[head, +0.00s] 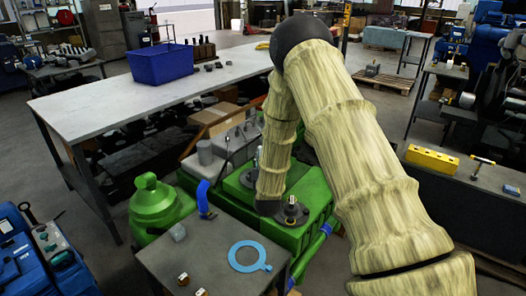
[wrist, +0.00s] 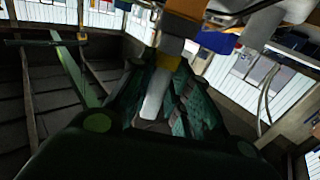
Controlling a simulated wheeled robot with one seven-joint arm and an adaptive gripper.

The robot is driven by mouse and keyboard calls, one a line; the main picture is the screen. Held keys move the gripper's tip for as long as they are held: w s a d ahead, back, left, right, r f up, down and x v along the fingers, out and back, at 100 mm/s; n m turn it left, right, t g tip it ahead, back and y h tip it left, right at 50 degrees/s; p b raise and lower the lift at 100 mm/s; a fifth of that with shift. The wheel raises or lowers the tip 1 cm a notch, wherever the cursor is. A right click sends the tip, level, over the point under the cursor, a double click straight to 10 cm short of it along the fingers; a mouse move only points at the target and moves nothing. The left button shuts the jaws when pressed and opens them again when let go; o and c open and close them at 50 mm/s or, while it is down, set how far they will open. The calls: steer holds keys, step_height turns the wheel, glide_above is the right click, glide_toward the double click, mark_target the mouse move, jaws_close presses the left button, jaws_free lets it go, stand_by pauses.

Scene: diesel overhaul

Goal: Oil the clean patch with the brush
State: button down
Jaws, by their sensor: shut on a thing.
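My arm reaches down over a green engine block (head: 233,186) in the head view. My gripper (head: 268,207) is at the low end of the arm, close to the engine's top, beside a dark round flange (head: 292,211). It is mostly hidden by the arm. In the dark wrist view, a pale, long piece with a yellow band (wrist: 155,92) shows ahead of the gripper's dark body and looks like the brush. My gripper is shut on it. I cannot tell whether its tip touches anything. I cannot pick out the clean patch in either view.
A small dark table (head: 190,262) in front holds a light blue ring gasket (head: 247,268) and small blocks. A long grey workbench (head: 95,104) behind carries a blue bin (head: 160,64). A green rounded housing (head: 153,205) stands left of the engine. A yellow block (head: 432,159) lies on the right bench.

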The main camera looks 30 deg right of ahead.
step_height(320, 180, up, 4)
steer(key=shift+r+p, duration=0.1)
steer(key=shift+p, duration=0.65)
